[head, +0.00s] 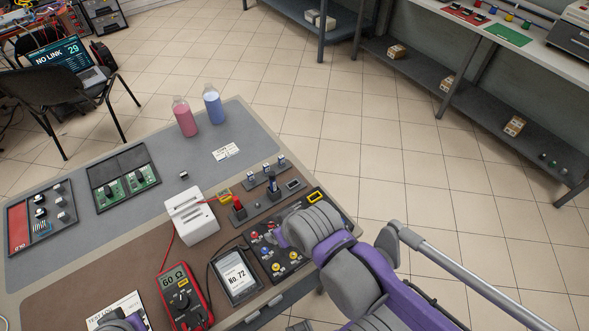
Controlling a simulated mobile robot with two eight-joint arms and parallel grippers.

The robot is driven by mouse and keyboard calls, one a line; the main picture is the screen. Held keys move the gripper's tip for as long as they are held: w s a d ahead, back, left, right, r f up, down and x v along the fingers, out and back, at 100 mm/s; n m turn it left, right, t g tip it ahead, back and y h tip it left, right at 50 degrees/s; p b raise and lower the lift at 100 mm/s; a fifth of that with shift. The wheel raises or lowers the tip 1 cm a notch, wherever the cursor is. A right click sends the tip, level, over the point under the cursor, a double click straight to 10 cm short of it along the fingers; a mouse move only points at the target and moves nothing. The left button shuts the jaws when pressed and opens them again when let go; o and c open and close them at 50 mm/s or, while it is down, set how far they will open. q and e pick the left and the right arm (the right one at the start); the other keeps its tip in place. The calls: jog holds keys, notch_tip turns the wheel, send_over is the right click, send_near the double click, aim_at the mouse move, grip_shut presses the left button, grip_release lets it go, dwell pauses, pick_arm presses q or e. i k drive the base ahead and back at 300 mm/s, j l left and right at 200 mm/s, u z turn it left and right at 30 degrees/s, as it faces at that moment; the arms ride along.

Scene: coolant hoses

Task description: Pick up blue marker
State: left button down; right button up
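A small dark blue upright piece (272,183) stands in a grey holder strip near the right side of the table; it may be the blue marker, but it is too small to be sure. My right arm, grey and purple, comes in from the right over the table's right edge. Its gripper (282,237) is mostly hidden behind the arm, above a dark panel with knobs, below the blue piece in the picture. Only a purple bit of my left arm shows at the bottom edge; its gripper is not visible.
A white box (191,216), red multimeter (184,301), tablet-like display (236,275) and dark knob panel (282,261) crowd the table's near part. Pink (184,118) and blue (213,105) bottles stand at the far edge. The grey mat (190,150) has free room around its middle.

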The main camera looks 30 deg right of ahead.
aim_at(271, 174)
jog(key=z, duration=1)
jog(key=u, duration=1.25)
jog(key=z, duration=1.25)
jog(key=l+u, duration=0.15)
jog(key=u, duration=0.35)
jog(key=i+l+u, duration=0.1)
jog(key=l+u, duration=0.15)
jog(key=u, duration=0.25)
jog(key=l+u, duration=0.15)
jog(key=u, duration=0.3)
